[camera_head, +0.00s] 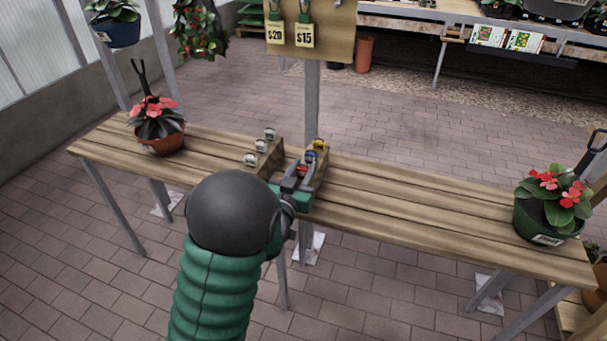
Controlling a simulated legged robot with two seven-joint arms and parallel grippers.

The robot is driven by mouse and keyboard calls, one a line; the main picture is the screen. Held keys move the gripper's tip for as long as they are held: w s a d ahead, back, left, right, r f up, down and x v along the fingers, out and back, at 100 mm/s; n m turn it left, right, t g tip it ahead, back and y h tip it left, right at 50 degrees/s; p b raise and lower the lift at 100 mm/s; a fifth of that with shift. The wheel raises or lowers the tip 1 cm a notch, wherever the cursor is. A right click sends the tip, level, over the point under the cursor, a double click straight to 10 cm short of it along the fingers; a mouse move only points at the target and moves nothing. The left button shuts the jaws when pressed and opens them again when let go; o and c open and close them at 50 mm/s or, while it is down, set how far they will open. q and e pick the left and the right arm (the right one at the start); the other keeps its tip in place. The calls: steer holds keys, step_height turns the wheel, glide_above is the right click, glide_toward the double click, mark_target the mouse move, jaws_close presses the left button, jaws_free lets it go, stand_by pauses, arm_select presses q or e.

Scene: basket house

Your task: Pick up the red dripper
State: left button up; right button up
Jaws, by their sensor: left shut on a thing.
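The red dripper (303,169) is a small red item at the near end of a row in a wooden holder (319,173) on the slatted bench. A blue dripper (310,157) and a yellow one (320,145) stand behind it in the same row. My left gripper (299,176) reaches over the bench's near edge and is shut on the red dripper, whose body is mostly hidden by the fingers. I cannot tell whether it is lifted clear of the holder. My right gripper is not in view.
Several small white-and-dark items, one of them here (261,146), stand left of the holder. A red-flowered plant in a terracotta pot (163,143) is at the bench's left, another in a green pot (547,222) at the right. A post (312,105) rises behind. The bench's right half (420,195) is mostly clear.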

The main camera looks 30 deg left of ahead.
arm_select(q)
steer(key=shift+a, duration=0.1)
step_height(320, 180, up, 10)
steer(key=p, duration=0.4)
steer(key=shift+f, duration=0.1)
stand_by(0.5)
